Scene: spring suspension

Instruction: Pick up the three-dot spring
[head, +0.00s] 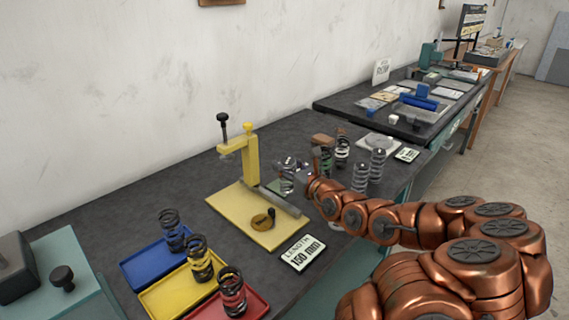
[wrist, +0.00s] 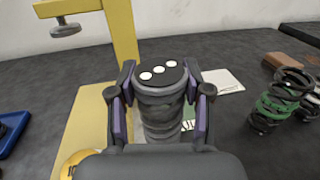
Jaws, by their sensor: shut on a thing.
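The three-dot spring (wrist: 161,98) stands upright between my fingers in the wrist view, its dark cap showing three white dots. My gripper (wrist: 160,88) is shut on it, one finger against each side. In the head view the spring (head: 287,178) is beside the yellow test stand (head: 249,160), with my gripper (head: 294,176) reaching it from the right. The spring's lower end is partly hidden, and I cannot tell whether it touches the bench.
Several other springs stand close on the right, including a green-marked one (wrist: 283,98). Blue (head: 142,266), yellow (head: 160,299) and red (head: 258,302) trays at the front left each hold a spring. A "LENGTH 150 mm" sign (head: 303,253) stands in front of the stand.

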